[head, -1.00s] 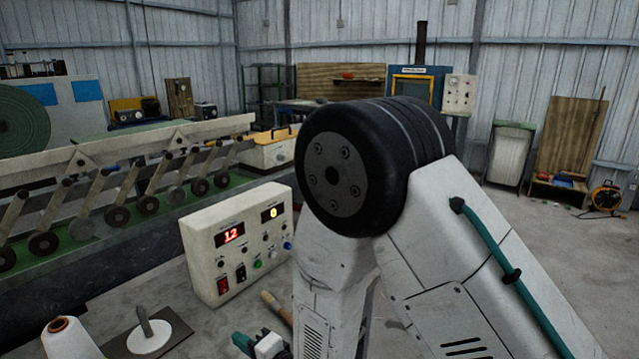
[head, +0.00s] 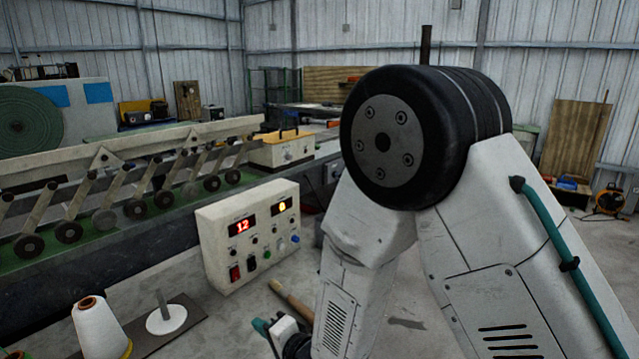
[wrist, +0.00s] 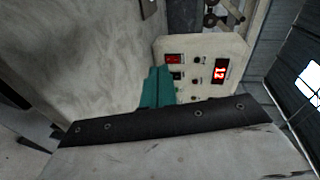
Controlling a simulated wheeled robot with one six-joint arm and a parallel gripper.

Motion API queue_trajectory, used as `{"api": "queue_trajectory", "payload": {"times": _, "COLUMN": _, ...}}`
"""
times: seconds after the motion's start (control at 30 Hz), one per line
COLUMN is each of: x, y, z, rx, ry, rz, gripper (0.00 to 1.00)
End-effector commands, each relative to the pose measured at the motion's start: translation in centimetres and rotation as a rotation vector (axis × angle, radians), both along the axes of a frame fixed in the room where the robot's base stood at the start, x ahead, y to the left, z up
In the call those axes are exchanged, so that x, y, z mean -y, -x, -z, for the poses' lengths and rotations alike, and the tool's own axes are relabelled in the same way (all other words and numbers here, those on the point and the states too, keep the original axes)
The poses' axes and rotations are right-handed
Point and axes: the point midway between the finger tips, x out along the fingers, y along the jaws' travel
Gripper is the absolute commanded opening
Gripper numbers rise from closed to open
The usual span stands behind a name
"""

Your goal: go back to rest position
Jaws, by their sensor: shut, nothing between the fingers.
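My gripper (wrist: 158,86) shows in the wrist view as teal fingers closed together, with nothing visible between them. The fingers stand in front of the lower part of a beige control box (wrist: 207,62). In the head view a small teal part of my gripper (head: 262,327) shows at the bottom, low beside my arm; the rest is hidden or out of frame. The control box (head: 250,232) stands upright on the grey surface to the left of my arm, with red and yellow lit digits. My bent arm fills the right middle of the head view.
A white thread cone (head: 100,328) and a plate with an upright spindle (head: 166,318) are at the lower left. A wooden handle (head: 290,300) lies near my arm. A long roller machine (head: 110,190) runs along the left. Open floor shows at the right.

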Motion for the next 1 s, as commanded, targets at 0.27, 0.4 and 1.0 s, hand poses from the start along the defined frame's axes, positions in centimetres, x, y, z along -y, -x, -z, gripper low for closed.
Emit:
{"api": "queue_trajectory", "payload": {"times": 0.27, "x": 4.1, "y": -2.8, "z": -3.4, "rx": 0.03, "ry": 0.209, "rz": 0.056, "gripper": 0.0}}
{"api": "queue_trajectory", "payload": {"times": 0.4, "x": 8.2, "y": -4.1, "z": -6.1, "rx": 0.034, "ry": 0.382, "rz": 0.09, "gripper": 0.0}}
{"api": "queue_trajectory", "payload": {"times": 1.0, "x": 32.6, "y": 8.1, "z": -18.3, "rx": -0.252, "ry": 1.142, "rz": -0.069, "gripper": 0.0}}
